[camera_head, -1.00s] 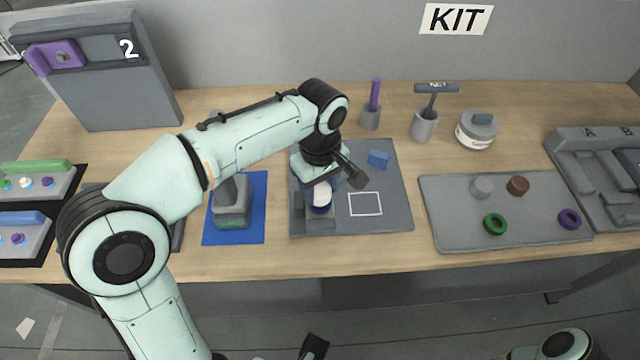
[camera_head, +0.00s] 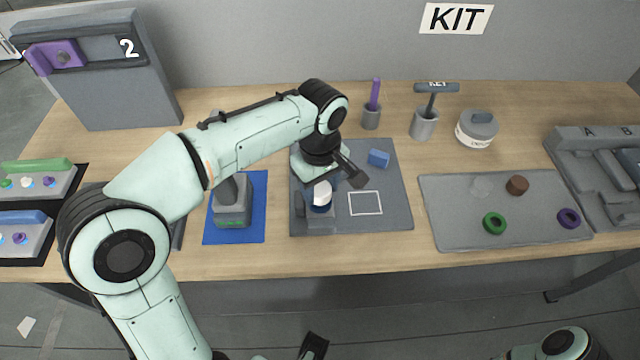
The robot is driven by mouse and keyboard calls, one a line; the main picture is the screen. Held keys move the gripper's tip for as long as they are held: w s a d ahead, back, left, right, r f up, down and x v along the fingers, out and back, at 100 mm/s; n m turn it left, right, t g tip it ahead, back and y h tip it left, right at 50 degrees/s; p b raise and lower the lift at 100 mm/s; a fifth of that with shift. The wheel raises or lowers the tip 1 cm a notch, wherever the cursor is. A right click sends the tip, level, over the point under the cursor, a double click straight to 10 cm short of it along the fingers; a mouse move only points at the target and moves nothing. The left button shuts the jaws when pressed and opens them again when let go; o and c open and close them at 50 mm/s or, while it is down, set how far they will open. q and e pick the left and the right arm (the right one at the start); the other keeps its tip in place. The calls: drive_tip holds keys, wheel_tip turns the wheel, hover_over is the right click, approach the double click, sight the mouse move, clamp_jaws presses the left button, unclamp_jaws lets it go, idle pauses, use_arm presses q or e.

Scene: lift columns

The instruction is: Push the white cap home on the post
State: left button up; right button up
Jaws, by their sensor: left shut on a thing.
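The white cap (camera_head: 322,189) sits over a dark blue post (camera_head: 320,208), which stands on a grey block on the dark grey mat (camera_head: 390,214). The cap looks slightly tilted. How far down the post it sits cannot be told. A dark part at the bottom edge (camera_head: 313,347) seems to be my right gripper, mostly cut off.
The mat has a white outlined square (camera_head: 365,203) and a small blue block (camera_head: 378,158). A blue pad with a grey device (camera_head: 232,206) is to the left. A tray (camera_head: 455,232) with rings is to the right. Cups and a white jar (camera_head: 476,130) stand behind.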

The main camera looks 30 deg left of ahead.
use_arm(q)
drive_tip(key=shift+f, duration=0.2)
drive_tip(key=o, duration=1.6)
drive_tip(key=shift+r, duration=0.1)
drive_tip(key=shift+r, duration=0.25)
use_arm(e)
drive_tip(key=shift+r, duration=0.2)
use_arm(q)
drive_tip(key=shift+r+p, duration=0.75)
drive_tip(key=shift+p, duration=0.15)
use_arm(e)
drive_tip(key=shift+w+r, duration=0.25)
drive_tip(key=shift+r, duration=0.45)
use_arm(q)
drive_tip(key=shift+r, duration=0.2)
use_arm(e)
drive_tip(key=shift+w+r, duration=0.1)
drive_tip(key=shift+r, duration=0.1)
use_arm(q)
drive_tip(key=shift+r+p, duration=0.55)
drive_tip(key=shift+p, duration=0.1)
drive_tip(key=shift+r+p, duration=1.45)
drive_tip(key=shift+r, duration=0.4)
use_arm(e)
drive_tip(key=r, duration=0.1)
drive_tip(key=w+r, duration=0.1)
drive_tip(key=r, duration=0.2)
drive_tip(key=shift+w+r, duration=0.1)
drive_tip(key=shift+w, duration=0.25)
